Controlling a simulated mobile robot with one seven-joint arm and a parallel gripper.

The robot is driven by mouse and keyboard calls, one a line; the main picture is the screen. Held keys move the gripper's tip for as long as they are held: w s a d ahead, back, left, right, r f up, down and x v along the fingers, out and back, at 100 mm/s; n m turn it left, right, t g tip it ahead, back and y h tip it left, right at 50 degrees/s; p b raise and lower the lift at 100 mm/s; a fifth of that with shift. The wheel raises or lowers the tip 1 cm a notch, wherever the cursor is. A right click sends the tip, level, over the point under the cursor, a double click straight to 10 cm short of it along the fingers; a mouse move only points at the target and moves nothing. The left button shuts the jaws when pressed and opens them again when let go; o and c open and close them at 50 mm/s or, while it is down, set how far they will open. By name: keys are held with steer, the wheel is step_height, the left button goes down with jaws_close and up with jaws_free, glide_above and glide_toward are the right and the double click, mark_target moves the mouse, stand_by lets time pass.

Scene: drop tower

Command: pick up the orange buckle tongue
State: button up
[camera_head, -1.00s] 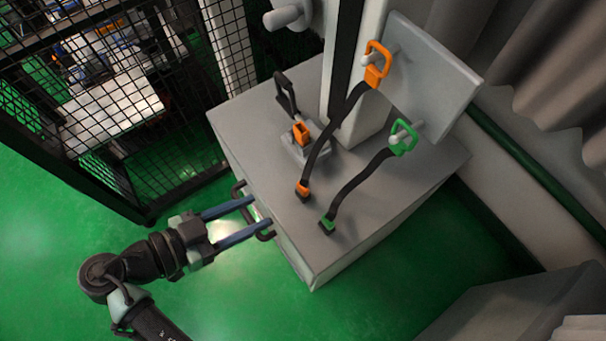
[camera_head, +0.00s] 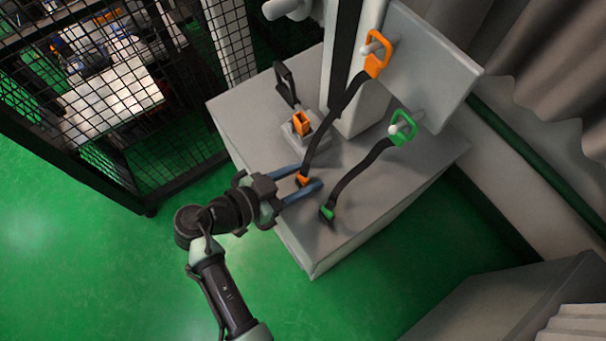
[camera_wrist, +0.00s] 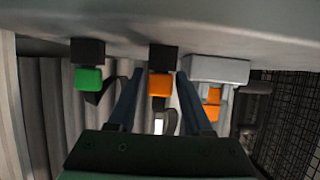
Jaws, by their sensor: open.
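The orange buckle tongue (camera_head: 303,180) is at the lower end of a black strap, on top of the grey block. The strap runs up to an orange handle (camera_head: 378,54) on a peg. My gripper (camera_head: 311,177) is open, with its two long blue fingers reaching over the block's top, one on each side of the orange tongue. In the wrist view the orange tongue (camera_wrist: 160,84) with its black end shows between the fingertips of my gripper (camera_wrist: 160,80). I cannot tell whether either finger touches it.
A green buckle tongue (camera_head: 327,214) lies close to the right finger, its strap hanging from a green handle (camera_head: 404,128). An orange-topped buckle (camera_head: 302,123) on a grey base stands behind. The grey block (camera_head: 345,240) has clear top at the front right. A mesh fence (camera_head: 110,100) stands left.

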steer(key=c, duration=0.8)
